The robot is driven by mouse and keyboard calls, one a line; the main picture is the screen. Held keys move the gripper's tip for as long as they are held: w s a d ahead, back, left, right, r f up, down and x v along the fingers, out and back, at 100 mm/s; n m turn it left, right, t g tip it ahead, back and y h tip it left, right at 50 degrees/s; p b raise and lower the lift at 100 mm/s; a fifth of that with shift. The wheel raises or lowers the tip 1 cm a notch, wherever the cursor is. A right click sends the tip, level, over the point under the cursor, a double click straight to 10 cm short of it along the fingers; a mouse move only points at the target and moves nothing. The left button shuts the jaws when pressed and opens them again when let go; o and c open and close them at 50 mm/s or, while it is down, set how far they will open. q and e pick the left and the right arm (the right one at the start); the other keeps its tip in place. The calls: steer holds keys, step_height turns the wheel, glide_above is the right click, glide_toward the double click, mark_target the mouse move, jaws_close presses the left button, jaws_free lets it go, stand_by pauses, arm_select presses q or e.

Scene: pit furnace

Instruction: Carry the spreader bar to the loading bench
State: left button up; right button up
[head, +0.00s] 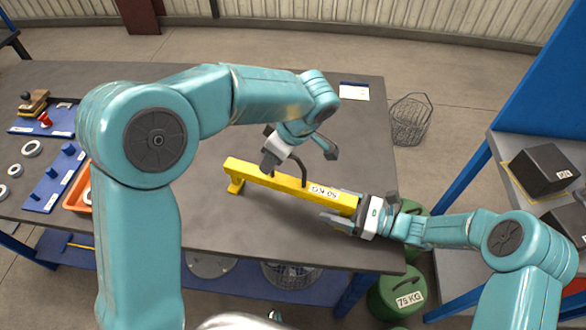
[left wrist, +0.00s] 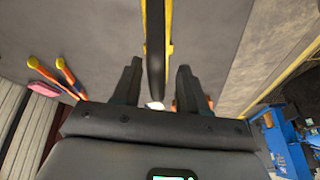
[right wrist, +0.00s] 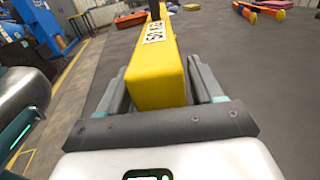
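The yellow spreader bar (head: 262,176) lies on the dark grey tabletop (head: 215,235), with a white label near its right end and a dark curved handle (head: 301,170) rising from it. My left gripper (head: 299,157) is above the bar at the handle. In the left wrist view its two fingers (left wrist: 157,85) stand apart on either side of the dark handle. My right gripper (head: 343,208) is at the bar's right end. In the right wrist view its fingers (right wrist: 160,85) stand on both sides of the yellow end (right wrist: 157,80), with a gap visible.
Blue trays (head: 55,178) and metal rings are at the table's left. A wire basket (head: 409,122) stands on the floor behind. Green weights (head: 396,290) stand below the table's right edge. A blue-framed bench (head: 493,150) with black blocks (head: 543,169) is at the right.

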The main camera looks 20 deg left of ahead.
arm_select(q)
steer(key=shift+w+d+r, duration=0.1)
steer(key=shift+w+r, duration=0.05)
steer(key=shift+r, duration=0.05)
arm_select(e)
steer(key=shift+w, duration=0.1)
arm_select(q)
steer(key=v, duration=1.1)
steer(key=shift+d+r, duration=0.1)
steer(key=shift+r, duration=0.1)
arm_select(e)
steer(key=shift+d, duration=0.1)
arm_select(q)
steer(key=shift+r, duration=0.1)
arm_select(e)
steer(key=shift+d, duration=0.3)
steer(key=d, duration=1.1)
steer(key=shift+d, duration=0.15)
